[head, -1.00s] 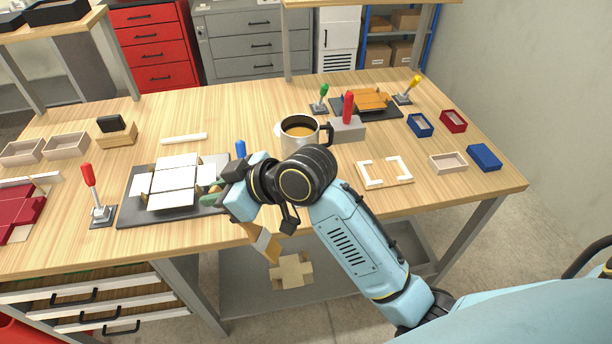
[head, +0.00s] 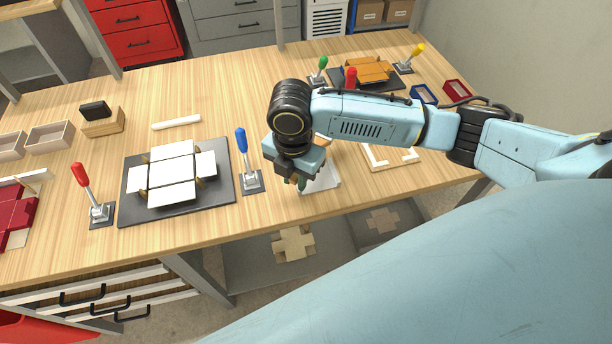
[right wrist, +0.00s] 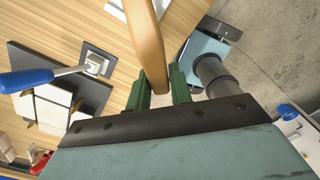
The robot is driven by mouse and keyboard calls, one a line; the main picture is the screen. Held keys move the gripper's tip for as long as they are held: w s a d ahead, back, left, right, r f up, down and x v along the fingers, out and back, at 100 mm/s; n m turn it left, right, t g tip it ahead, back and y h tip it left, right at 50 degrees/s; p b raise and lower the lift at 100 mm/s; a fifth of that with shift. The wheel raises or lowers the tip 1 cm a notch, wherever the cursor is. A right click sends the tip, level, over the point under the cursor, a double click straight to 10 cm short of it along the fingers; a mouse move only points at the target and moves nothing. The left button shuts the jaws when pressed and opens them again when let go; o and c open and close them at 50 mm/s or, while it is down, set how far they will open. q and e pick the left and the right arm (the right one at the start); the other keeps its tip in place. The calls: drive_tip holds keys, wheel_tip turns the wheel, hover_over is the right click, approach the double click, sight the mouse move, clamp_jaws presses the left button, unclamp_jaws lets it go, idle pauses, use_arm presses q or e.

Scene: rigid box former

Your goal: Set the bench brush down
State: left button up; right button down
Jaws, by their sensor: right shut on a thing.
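My right gripper (head: 298,182) is low over the front of the bench, to the right of the blue-handled clamp (head: 245,160). In the right wrist view its green fingers (right wrist: 162,92) are shut on the wooden bench brush (right wrist: 149,42), whose tan body runs up and out of the picture. In the head view, my gripper and wrist hide most of the brush; a small tan bit (head: 322,141) shows behind them. A pale flat piece (head: 324,179) lies beside the gripper. I cannot tell whether the brush touches the bench. My left gripper is not in view.
A dark plate with white panels (head: 172,172) lies left of the blue clamp, with a red-handled clamp (head: 92,195) beyond it. A white frame (head: 385,157) is to the right. The bench's front edge is close to my gripper.

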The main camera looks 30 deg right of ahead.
sight(297, 206)
wheel_tip(297, 206, down, 9)
drive_tip(key=shift+b, duration=0.3)
drive_tip(key=c, duration=1.3)
unclamp_jaws()
drive_tip(key=shift+o, duration=0.2)
drive_tip(key=shift+r, duration=0.15)
wheel_tip(297, 206, up, 12)
drive_tip(key=shift+f+p, duration=0.1)
drive_tip(key=shift+p, duration=0.3)
